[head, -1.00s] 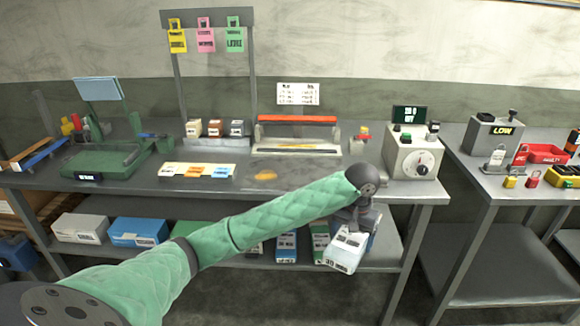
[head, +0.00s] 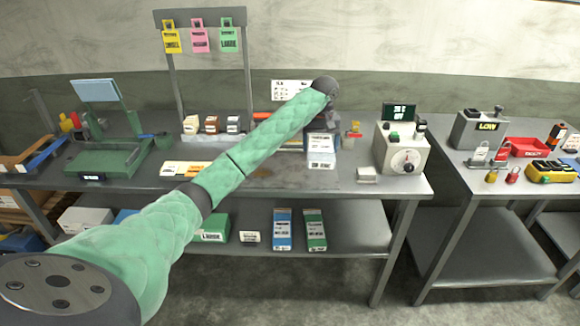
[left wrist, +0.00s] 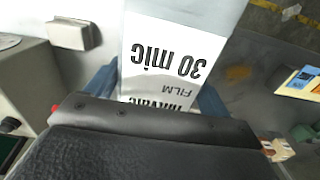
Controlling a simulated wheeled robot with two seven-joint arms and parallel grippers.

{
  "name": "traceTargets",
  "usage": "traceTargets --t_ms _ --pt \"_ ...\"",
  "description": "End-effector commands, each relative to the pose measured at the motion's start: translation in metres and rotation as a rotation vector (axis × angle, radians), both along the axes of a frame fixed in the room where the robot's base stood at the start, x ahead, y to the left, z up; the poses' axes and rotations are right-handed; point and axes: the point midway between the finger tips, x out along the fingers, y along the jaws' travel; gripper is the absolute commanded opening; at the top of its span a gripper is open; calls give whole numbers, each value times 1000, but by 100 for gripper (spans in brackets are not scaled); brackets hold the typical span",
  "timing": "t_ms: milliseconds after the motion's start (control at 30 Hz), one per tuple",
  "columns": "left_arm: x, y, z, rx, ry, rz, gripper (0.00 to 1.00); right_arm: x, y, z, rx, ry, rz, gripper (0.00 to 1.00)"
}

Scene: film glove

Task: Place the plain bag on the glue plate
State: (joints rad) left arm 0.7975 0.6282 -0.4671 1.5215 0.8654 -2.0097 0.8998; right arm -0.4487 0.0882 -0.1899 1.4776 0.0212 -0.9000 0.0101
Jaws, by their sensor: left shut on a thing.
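My left gripper (head: 322,124) is shut on a pale grey-white bag (head: 320,150), which hangs above the bench in front of the heat sealer. The left wrist view shows this bag (left wrist: 178,55) between the blue-grey fingers, with printing that reads "30 mic" and "FILM". A lighter flat area of the bench top (head: 300,177), which may be the glue plate, lies below the bag. An orange smear (left wrist: 238,73) shows on it in the left wrist view. My arm hides part of this area in the head view. My right gripper is not in view.
A grey dial box (head: 402,148) stands right of the bag, with a small white block (head: 367,175) at its left. Coloured cards (head: 186,168) lie to the left. Blue (head: 283,230) and green (head: 315,230) packets stand on the lower shelf.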

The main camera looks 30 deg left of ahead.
Motion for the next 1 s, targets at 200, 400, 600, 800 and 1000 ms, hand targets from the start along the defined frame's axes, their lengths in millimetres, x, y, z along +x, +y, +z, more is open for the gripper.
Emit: traceTargets --t_ms 200,400,600,800,1000 --pt "2 12 -11 -1 2 30 57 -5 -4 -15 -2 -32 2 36" --pt "2 40 -24 0 4 34 57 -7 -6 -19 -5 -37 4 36" --pt "3 74 -43 2 5 33 57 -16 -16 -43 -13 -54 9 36" --pt "5 107 -63 2 2 32 57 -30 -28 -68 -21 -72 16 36" --pt "5 127 -77 1 3 30 57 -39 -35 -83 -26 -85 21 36"
